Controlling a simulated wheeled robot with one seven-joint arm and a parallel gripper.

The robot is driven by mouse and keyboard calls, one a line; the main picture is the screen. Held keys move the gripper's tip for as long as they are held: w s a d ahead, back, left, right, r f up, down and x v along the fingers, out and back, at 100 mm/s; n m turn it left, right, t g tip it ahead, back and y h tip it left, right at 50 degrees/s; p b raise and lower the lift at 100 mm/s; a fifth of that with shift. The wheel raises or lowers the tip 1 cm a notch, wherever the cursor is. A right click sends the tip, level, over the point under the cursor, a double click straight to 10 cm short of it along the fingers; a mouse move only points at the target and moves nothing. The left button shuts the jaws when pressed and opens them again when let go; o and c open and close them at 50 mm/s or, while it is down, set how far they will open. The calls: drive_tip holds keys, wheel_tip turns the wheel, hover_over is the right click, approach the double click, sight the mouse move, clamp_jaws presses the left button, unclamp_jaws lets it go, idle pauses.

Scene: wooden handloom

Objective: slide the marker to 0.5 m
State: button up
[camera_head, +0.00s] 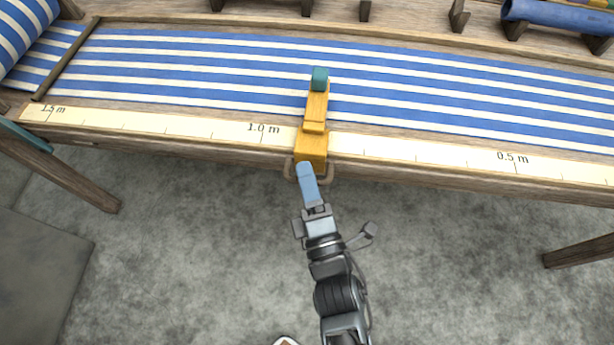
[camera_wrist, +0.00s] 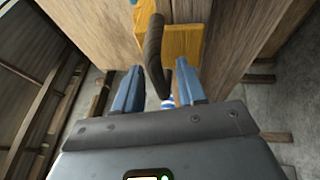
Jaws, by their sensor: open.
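The yellow marker (camera_head: 314,138) sits across the cream scale (camera_head: 400,153) on the loom's front rail, a little right of the 1.0 m label. Its arm reaches over the cloth to a teal tip (camera_head: 319,78). A brown loop handle hangs at its front; it also shows in the wrist view (camera_wrist: 153,48) below the yellow block (camera_wrist: 184,42). My gripper (camera_head: 305,170) is at the marker's front end. In the wrist view my gripper (camera_wrist: 158,85) is open, with the handle between its two blue fingers. Whether a finger touches it, I cannot tell.
The 0.5 m label (camera_head: 513,157) lies far to the right along the scale, and the 1.5 m label (camera_head: 53,109) at the left end. The scale is clear right of the marker. Blue-striped cloth (camera_head: 440,90) lies behind. A loom leg (camera_head: 580,255) stands lower right.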

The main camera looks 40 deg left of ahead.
clamp_jaws()
idle(0.6)
